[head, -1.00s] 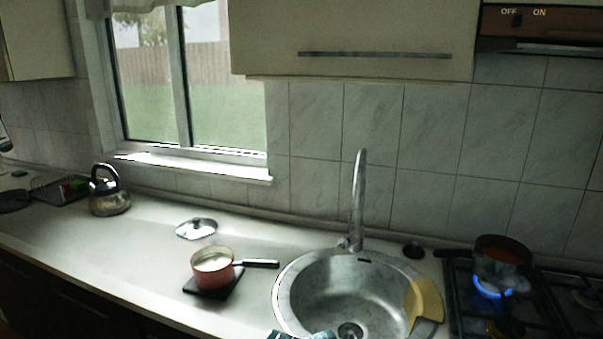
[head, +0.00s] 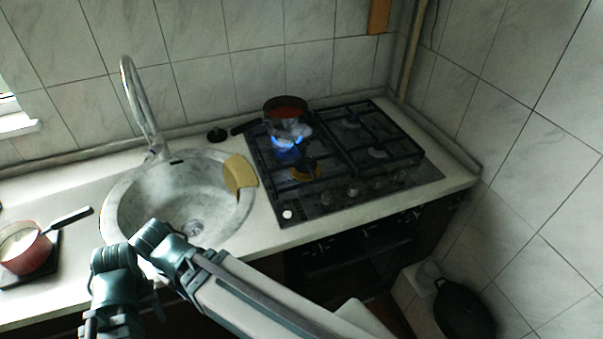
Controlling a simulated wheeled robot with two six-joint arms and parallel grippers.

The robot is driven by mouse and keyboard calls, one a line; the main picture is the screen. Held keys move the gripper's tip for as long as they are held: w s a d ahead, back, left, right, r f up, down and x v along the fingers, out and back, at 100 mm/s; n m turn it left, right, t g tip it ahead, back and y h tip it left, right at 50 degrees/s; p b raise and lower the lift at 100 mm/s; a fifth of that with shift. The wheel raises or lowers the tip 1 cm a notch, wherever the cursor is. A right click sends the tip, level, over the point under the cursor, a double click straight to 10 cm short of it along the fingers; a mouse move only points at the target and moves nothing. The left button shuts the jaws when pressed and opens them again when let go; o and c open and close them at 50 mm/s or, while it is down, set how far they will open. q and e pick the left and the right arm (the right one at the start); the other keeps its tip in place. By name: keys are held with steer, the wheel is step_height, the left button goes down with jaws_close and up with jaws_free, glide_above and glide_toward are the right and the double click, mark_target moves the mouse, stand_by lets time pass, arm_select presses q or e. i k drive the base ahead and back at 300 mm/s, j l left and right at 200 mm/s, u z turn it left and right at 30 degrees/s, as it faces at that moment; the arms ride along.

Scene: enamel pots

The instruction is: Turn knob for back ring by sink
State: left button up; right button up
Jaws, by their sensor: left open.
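The black gas hob (head: 428,172) stands right of the sink. A blue flame (head: 286,148) burns on its back ring nearest the sink, under a red-topped pot (head: 286,108) with a dark handle. Several dark knobs (head: 353,191) sit in a row along the hob's front edge. A small white round spot (head: 287,214) is at the row's left end. My left gripper (head: 110,320) is at the bottom left, in front of the counter and well left of the knobs; its fingers are hard to make out. It is open and away from the hob. My right gripper is out of view.
The round sink (head: 122,196) with its tall tap (head: 135,100) lies between the red saucepan (head: 26,250) and the hob. A yellow cloth (head: 239,173) hangs over the sink's right rim. A tiled wall closes off the right. A dark pan (head: 463,310) is low at the right.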

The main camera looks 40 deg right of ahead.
mark_target(327, 201)
steer(key=z, duration=1.6)
